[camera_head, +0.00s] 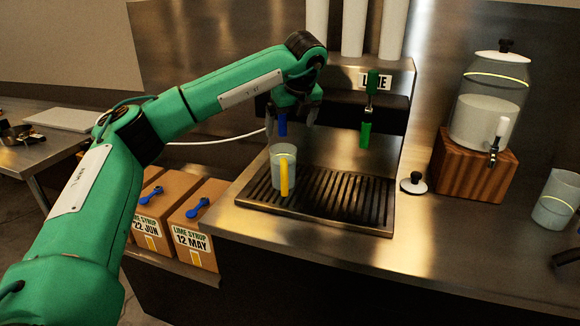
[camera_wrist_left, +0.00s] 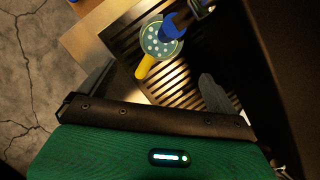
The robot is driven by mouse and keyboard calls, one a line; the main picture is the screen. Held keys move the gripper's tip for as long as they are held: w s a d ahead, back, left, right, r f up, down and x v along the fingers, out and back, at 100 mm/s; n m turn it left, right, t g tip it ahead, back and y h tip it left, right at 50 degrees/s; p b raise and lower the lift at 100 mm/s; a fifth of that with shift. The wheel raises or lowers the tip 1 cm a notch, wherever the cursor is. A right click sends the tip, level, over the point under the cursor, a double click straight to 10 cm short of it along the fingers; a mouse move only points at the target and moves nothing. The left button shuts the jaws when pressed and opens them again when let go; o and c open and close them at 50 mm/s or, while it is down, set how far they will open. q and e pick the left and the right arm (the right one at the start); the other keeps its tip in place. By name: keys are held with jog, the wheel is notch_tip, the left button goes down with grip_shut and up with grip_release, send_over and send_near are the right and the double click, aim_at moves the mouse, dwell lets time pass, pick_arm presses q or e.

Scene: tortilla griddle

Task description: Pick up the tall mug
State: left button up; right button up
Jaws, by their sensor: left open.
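A clear mug with a yellow handle (camera_head: 283,168) stands upright on the slotted drip tray, towards its left end, below a blue tap (camera_head: 282,127). It also shows from above in the left wrist view (camera_wrist_left: 157,38), with its yellow handle (camera_wrist_left: 146,66) pointing down-left and the blue tap over its rim. My left gripper (camera_head: 292,112) is open and empty above the mug, close to the tap. In the left wrist view its two fingers (camera_wrist_left: 155,88) are apart, with the mug beyond them. My right gripper does not show clearly.
The drip tray (camera_head: 341,213) lies under the dispenser, which has a green tap (camera_head: 366,133). On the right are a drink jar (camera_head: 487,115) on a wooden block (camera_head: 469,168), a black-and-white lid (camera_head: 413,184) and another clear vessel (camera_head: 554,205). Lime syrup boxes (camera_head: 197,225) stand lower left.

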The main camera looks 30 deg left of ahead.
aim_at(286, 156)
pick_arm(q)
jog(key=x, duration=0.7)
jog(key=shift+d+f+p, duration=0.1)
jog(key=shift+f+p, duration=0.15)
jog(key=shift+p, duration=0.1)
jog(key=shift+f, duration=0.35)
jog(key=shift+p+x, duration=0.65)
jog(key=shift+x, duration=1.75)
jog(key=shift+d, duration=0.2)
jog(key=c, duration=1.4)
jog(key=shift+c, duration=0.2)
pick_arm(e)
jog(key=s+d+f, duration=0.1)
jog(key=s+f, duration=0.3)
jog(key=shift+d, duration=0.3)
pick_arm(q)
jog(key=shift+r, duration=0.1)
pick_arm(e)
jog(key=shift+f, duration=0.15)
